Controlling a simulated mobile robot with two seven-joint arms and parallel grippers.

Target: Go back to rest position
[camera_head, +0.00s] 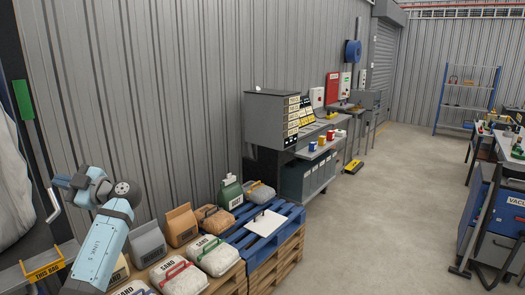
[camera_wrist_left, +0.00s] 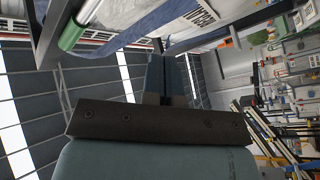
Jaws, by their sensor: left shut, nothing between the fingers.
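My left arm (camera_head: 97,245) rises from the lower left in the head view, and its wrist bends over toward the left. My left gripper (camera_head: 62,182) is at that end, small and partly hidden by the wrist, in front of a large pale bag (camera_head: 14,185). In the left wrist view the two fingers of my left gripper (camera_wrist_left: 172,75) lie together with nothing held between them. My right gripper is in neither view.
Sand bags (camera_head: 214,255) and other sacks lie on wooden pallets (camera_head: 262,268) close to the right of my left arm. A blue pallet (camera_head: 290,213) lies behind. A grey cabinet (camera_head: 270,118) stands along the wall. The concrete floor (camera_head: 385,200) is clear at centre right.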

